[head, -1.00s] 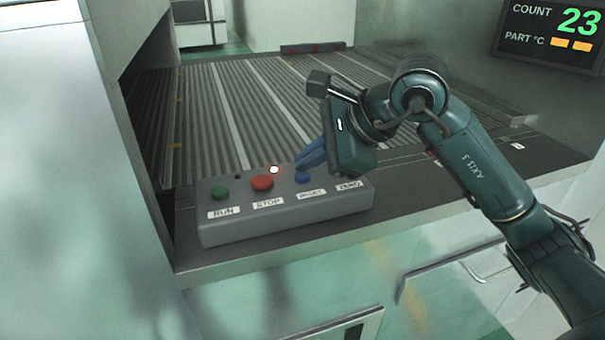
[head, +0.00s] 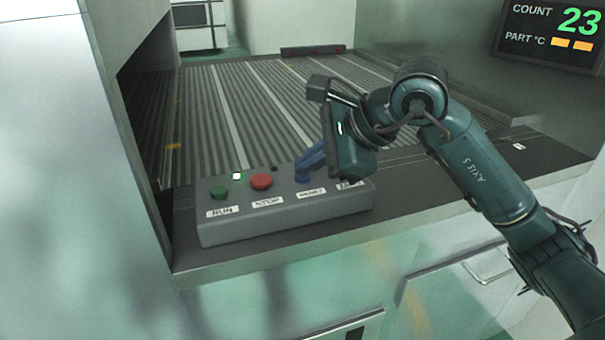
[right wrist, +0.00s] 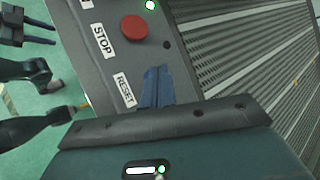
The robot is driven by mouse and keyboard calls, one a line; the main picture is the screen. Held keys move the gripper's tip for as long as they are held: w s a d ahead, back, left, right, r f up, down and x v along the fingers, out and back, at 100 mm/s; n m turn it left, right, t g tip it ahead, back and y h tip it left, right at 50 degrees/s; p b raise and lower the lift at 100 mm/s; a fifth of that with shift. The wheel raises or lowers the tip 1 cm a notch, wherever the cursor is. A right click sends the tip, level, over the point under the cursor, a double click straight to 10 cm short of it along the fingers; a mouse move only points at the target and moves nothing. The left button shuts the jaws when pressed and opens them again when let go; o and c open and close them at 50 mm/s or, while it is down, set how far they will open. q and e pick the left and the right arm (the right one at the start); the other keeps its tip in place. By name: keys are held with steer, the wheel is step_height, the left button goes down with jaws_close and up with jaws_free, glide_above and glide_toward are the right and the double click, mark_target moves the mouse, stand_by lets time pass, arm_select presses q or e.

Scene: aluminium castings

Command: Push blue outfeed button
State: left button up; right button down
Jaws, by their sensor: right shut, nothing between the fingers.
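The blue button (head: 302,178) sits on a grey sloped control box, third from the left, above a label that reads RESET in the right wrist view. My right gripper (head: 299,174) is shut and empty, its blue fingertips at the button; whether they press it down I cannot tell. In the right wrist view the fingers (right wrist: 157,72) lie over the box beside the RESET label (right wrist: 124,90) and hide the button. What looks like my left gripper (right wrist: 40,31) shows at the upper left of that view, away from the box, its two prongs apart.
The control box (head: 285,216) also carries a green button (head: 219,192) and a red STOP button (head: 261,181). A small lamp (head: 237,176) glows green. A slatted conveyor (head: 240,100) lies behind, a machine wall (head: 60,180) at left. A display (head: 550,35) reads COUNT 23.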

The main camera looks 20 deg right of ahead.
mark_target(310, 181)
steer(key=shift+r, duration=0.15)
steer(key=shift+r+p, duration=0.5)
steer(key=shift+r, duration=0.15)
steer(key=shift+r, duration=0.15)
steer(key=shift+r+p, duration=1.7)
steer(key=shift+r, duration=0.8)
steer(key=shift+f, duration=0.1)
